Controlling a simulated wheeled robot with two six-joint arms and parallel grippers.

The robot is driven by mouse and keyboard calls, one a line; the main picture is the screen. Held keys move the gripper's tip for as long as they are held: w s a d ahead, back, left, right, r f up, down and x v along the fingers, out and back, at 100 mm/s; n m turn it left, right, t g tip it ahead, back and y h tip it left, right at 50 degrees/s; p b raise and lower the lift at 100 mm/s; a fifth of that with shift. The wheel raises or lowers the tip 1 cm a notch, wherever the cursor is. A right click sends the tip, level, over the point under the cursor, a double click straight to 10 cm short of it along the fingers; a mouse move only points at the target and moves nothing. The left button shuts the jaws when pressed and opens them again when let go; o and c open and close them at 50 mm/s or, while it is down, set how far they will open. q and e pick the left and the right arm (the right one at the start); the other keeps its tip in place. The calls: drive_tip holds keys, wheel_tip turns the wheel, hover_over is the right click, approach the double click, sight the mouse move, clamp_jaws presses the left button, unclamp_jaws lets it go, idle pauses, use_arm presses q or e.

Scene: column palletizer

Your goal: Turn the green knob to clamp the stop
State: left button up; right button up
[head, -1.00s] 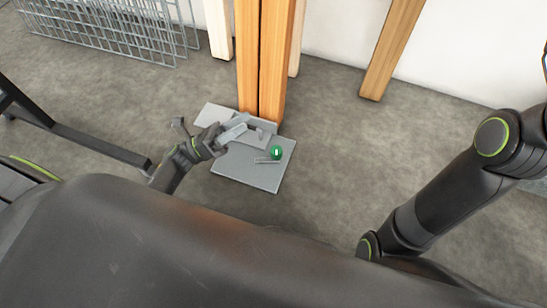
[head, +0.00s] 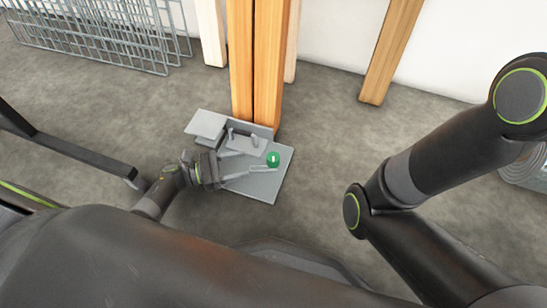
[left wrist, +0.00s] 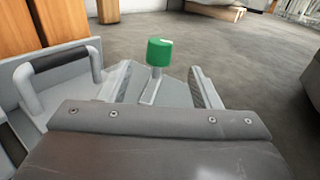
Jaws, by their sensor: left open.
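The green knob (head: 273,159) stands on a grey base plate (head: 266,190) at the foot of the wooden posts. A grey stop-like piece with a handle (head: 246,143) sits behind it against the posts. My left gripper (head: 249,163) is open and empty, low over the plate, with its fingers pointing right at the knob. In the left wrist view the knob (left wrist: 160,52) stands upright on a flat slotted grey arm, in line with the gap between the fingers (left wrist: 160,82). The knob looks just beyond the fingertips; contact is not visible. My right gripper is out of view.
Two wooden posts (head: 255,65) rise just behind the plate. A grey raised block (head: 206,125) is at the plate's back left. A wire mesh cage (head: 90,30) stands at the back left, and another timber (head: 392,50) leans at the wall. The floor right of the plate is clear.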

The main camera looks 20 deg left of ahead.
sight(274, 156)
use_arm(q)
drive_tip(key=b+x, duration=0.2)
drive_tip(key=x, duration=0.9)
